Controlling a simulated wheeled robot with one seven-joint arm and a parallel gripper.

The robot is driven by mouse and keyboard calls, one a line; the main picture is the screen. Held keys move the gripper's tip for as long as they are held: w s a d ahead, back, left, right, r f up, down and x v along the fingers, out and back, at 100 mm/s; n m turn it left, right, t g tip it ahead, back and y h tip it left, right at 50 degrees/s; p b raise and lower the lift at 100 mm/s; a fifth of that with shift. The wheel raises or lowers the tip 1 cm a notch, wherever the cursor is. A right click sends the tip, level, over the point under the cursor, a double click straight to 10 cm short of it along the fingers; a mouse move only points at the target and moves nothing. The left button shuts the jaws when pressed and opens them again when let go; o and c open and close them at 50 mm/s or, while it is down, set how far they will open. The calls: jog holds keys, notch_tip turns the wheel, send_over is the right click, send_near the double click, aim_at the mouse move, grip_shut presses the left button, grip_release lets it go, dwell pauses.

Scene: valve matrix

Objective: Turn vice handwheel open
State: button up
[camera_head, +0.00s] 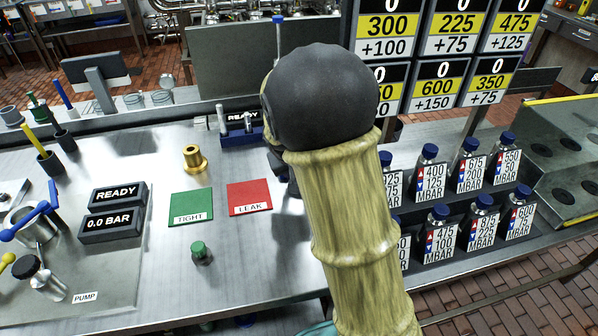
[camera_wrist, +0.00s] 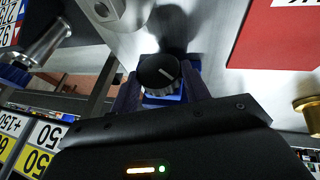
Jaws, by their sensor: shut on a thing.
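My gripper (camera_wrist: 162,86) is shut on the handwheel, with one dark finger on each side.
A green TIGHT mat (camera_head: 190,206) and a red LEAK mat (camera_head: 249,196) lie left of my arm. A brass fitting (camera_head: 195,158) and a green-capped piece (camera_head: 200,252) stand near them. Several labelled bottles (camera_head: 440,235) stand to the right. READY and 0.0 BAR displays (camera_head: 112,208) sit left.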

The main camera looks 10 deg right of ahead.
jog(key=h+b, duration=0.1)
jog(key=b, duration=0.1)
jog(key=h+b, duration=0.2)
jog(key=a+f+n+h+b, duration=0.1)
jog(key=h+b, duration=0.1)
jog(key=shift+b, duration=0.35)
jog(key=h+b, duration=0.1)
jog(key=h, duration=0.1)
jog(key=n+t+h+b, duration=0.1)
jog(key=h+b, duration=0.1)
jog(key=h, duration=0.1)
jog(key=shift+a+f+n, duration=0.15)
jog(key=shift+a+n, duration=0.05)
jog(key=shift+n, duration=0.1)
jog(key=shift+h, duration=0.3)
jog(key=o, duration=1)
jog(key=shift+f, duration=0.1)
